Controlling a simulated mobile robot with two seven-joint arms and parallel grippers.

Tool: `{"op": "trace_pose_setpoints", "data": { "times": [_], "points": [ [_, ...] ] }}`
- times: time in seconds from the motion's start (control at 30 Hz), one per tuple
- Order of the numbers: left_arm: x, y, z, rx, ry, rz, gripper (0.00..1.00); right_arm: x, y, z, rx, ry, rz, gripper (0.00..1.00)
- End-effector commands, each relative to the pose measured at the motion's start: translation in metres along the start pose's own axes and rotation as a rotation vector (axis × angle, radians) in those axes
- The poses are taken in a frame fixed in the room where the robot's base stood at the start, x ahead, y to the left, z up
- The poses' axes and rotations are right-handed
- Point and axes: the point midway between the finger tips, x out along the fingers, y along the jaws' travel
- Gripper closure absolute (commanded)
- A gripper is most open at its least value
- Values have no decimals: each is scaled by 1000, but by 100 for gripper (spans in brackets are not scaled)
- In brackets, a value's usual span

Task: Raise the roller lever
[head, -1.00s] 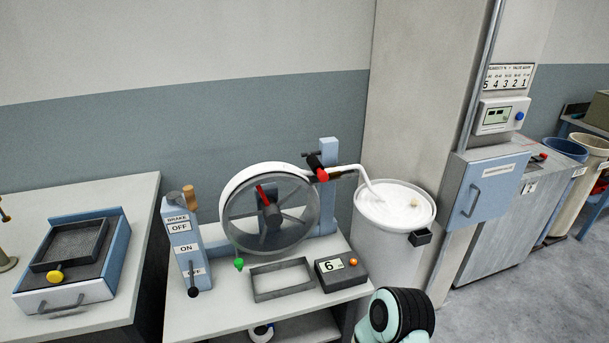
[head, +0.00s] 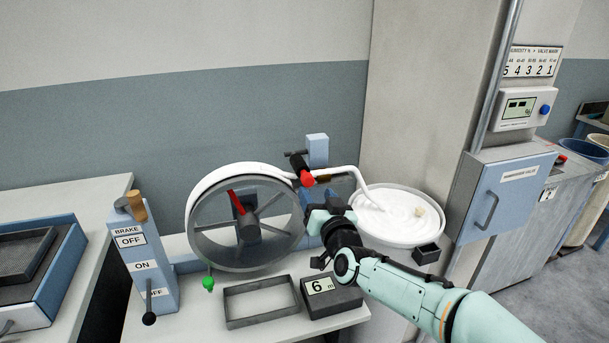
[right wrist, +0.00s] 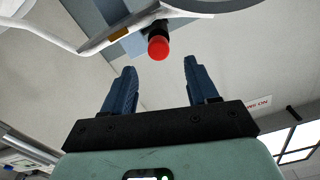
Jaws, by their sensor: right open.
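The roller lever (head: 299,164), a short black lever with a red knob (head: 307,180), sits on the blue post (head: 317,150) at the right side of the spoked wheel (head: 246,222). My right gripper (head: 322,204) is just below the red knob in the head view, apart from it. In the right wrist view my right gripper (right wrist: 160,82) shows two dark fingers spread apart with nothing between them. The red knob (right wrist: 158,48) is beyond the fingertips, roughly centred between them. My left gripper is out of view.
A white sliver (head: 350,172) runs from the wheel to a can (head: 440,213) of white fibre. A brake panel (head: 146,262) stands left. A grey frame (head: 262,302) and a counter box (head: 331,296) lie on the table in front.

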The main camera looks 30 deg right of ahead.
Motion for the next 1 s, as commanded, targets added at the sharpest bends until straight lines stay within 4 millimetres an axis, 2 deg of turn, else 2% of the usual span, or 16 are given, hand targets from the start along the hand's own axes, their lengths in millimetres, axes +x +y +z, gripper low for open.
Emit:
{"op": "trace_pose_setpoints", "data": {
  "times": [0.3,0.5,0.7,1.0],
  "points": [
    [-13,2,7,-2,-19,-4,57,61,0,-1,5,-2,0,42],
    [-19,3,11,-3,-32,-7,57,88,0,0,4,-2,-1,42],
    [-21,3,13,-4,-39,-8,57,101,0,0,1,-2,0,42],
    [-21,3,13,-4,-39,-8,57,102,0,1,0,-2,1,42]
  ]
}}
